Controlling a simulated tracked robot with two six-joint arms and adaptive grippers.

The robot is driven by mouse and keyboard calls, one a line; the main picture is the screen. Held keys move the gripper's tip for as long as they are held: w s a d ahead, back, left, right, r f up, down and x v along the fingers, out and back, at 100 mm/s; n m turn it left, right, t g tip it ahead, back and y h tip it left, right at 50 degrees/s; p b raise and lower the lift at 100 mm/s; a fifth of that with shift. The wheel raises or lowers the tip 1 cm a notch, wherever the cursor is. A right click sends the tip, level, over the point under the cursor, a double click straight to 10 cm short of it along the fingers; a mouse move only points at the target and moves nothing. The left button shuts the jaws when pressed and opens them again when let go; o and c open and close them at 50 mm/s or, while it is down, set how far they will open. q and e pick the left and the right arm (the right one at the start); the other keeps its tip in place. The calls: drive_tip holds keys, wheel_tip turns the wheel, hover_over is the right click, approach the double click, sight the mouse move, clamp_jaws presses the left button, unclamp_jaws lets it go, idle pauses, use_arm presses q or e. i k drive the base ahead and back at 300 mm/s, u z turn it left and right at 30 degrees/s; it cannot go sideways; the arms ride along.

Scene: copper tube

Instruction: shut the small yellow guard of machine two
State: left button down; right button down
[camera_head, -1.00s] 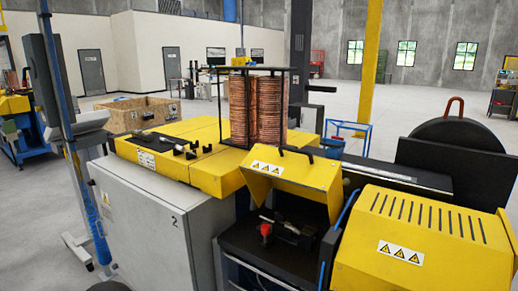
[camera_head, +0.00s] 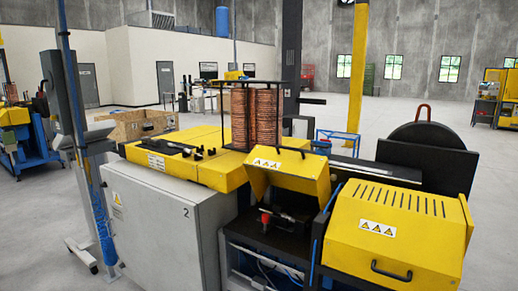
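Machine two is in front of me, with a "2" on its grey cabinet (camera_head: 150,215). Its small yellow guard (camera_head: 290,178) is tilted up and open, with warning triangles on its upper face. Under it a dark recess (camera_head: 285,215) shows a small red part (camera_head: 266,217). Neither of my grippers is in view.
A larger yellow cover (camera_head: 395,225) with slots and a black handle (camera_head: 391,270) is closed to the right of the guard. Copper coils (camera_head: 257,118) stand in a black frame behind. A grey post (camera_head: 88,150) stands at left. Grey floor is open at lower left and right.

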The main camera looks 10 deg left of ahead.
sight(290, 168)
drive_tip(key=z, duration=0.25)
drive_tip(key=i, duration=0.7)
drive_tip(key=u, duration=0.3)
drive_tip(key=k, duration=0.75)
drive_tip(key=z, duration=0.2)
drive_tip(key=i, duration=1)
